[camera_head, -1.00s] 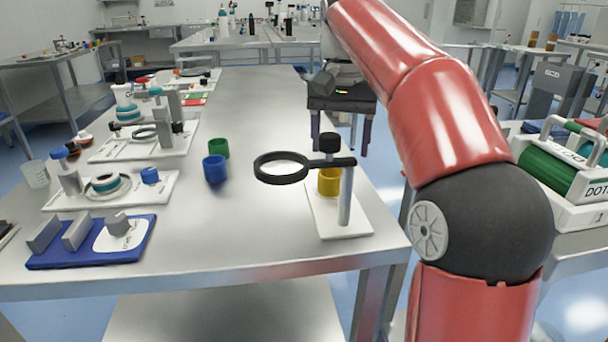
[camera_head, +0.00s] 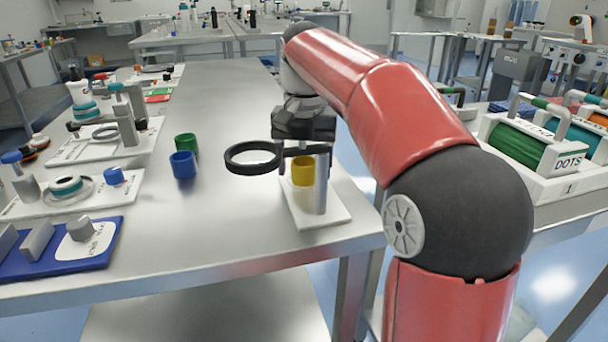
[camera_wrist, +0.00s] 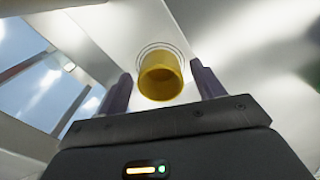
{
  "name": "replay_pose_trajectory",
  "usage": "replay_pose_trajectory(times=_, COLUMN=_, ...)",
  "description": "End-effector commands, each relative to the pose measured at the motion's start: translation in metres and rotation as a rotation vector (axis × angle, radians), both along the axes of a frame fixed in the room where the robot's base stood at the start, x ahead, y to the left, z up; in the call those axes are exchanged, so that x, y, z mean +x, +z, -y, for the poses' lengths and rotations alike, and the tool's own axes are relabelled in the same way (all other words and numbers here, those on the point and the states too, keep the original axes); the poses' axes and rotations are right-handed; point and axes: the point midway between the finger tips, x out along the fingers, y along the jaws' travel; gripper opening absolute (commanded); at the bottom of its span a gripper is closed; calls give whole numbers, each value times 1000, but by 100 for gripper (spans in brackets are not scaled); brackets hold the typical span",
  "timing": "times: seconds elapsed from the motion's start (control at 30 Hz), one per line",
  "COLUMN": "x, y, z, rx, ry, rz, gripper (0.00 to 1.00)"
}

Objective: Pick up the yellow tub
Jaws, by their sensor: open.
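The yellow tub (camera_head: 302,171) stands on the white base plate (camera_head: 318,214) of a ring stand near the right edge of the steel table. In the wrist view, the yellow tub (camera_wrist: 160,75) sits inside a printed circle, ahead of and between my two fingers. My gripper (camera_head: 303,165) is over the stand, fingers pointing down, partly hidden by the stand's parts. In the wrist view my gripper (camera_wrist: 160,85) is open and empty, one finger to each side of the tub. I cannot tell whether either finger touches it.
The stand's post (camera_head: 321,183) rises right beside the tub. Its black ring (camera_head: 252,158) reaches left over the table. A blue tub (camera_head: 183,165) and a green tub (camera_head: 187,145) stand further left. A blue tray (camera_head: 85,255) and white stations line the left side. The table middle is clear.

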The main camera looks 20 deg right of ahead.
Motion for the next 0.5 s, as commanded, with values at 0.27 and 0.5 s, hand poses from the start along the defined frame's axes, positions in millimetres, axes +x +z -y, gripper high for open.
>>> replay_pose_trajectory(times=0.27, x=0, y=1, z=0, rx=0, ry=0, rz=0, gripper=40)
replay_pose_trajectory(times=0.5, x=0, y=1, z=0, rx=0, ry=0, rz=0, gripper=16)
